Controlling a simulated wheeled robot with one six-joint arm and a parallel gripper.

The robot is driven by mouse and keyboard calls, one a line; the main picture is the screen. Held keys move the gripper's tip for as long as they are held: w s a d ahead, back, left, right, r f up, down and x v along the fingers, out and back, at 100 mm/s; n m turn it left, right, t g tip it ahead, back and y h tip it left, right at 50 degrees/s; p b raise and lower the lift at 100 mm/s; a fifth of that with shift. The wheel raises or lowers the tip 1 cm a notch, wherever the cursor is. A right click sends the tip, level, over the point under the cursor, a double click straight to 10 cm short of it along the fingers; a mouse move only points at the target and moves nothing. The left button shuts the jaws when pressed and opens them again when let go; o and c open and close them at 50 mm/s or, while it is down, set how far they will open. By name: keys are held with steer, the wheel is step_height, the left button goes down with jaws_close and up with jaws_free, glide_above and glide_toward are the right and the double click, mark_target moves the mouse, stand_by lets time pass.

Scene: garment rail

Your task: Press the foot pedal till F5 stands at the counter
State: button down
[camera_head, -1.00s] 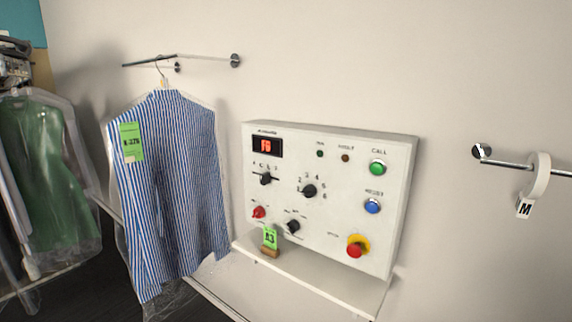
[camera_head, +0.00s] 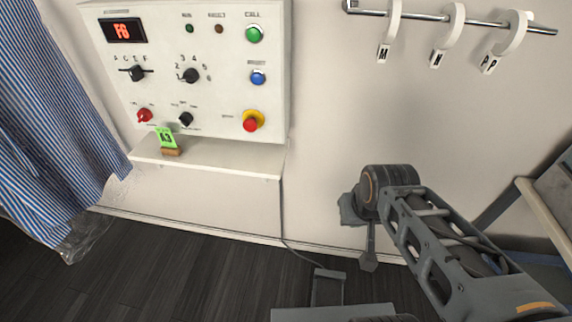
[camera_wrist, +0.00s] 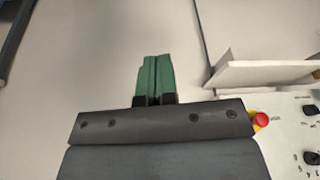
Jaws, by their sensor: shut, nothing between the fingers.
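The foot pedal (camera_head: 328,288) is a dark grey piece on the floor at the bottom middle of the head view, with a cable running to it from the wall panel. Its lower part is partly cut off by grey parts nearer the camera. The panel's display (camera_head: 123,30) shows red characters, an F and a digit that looks like 6 or 8. My gripper (camera_head: 368,262) hangs above and to the right of the pedal in the head view, apart from it. In the wrist view my gripper (camera_wrist: 155,62) has its green fingers shut together, empty.
The white control panel (camera_head: 222,105) has knobs and a red stop button (camera_head: 252,121). A shelf (camera_head: 220,158) below it carries a green A3 tag (camera_head: 167,138). A striped shirt (camera_head: 50,110) hangs at left. A rail (camera_head: 475,19) with lettered rings is upper right.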

steer(key=m+g+y+b, duration=0.1)
steer(key=m+g+b, duration=0.45)
steer(key=b, duration=3.05)
glide_toward(329, 300)
steer(key=shift+w+f+n+g, duration=0.1)
steer(key=shift+w+n+g, duration=0.25)
steer(key=shift+n, duration=0.1)
steer(key=shift+b+x, duration=1.8)
steer(key=shift+x, duration=1.75)
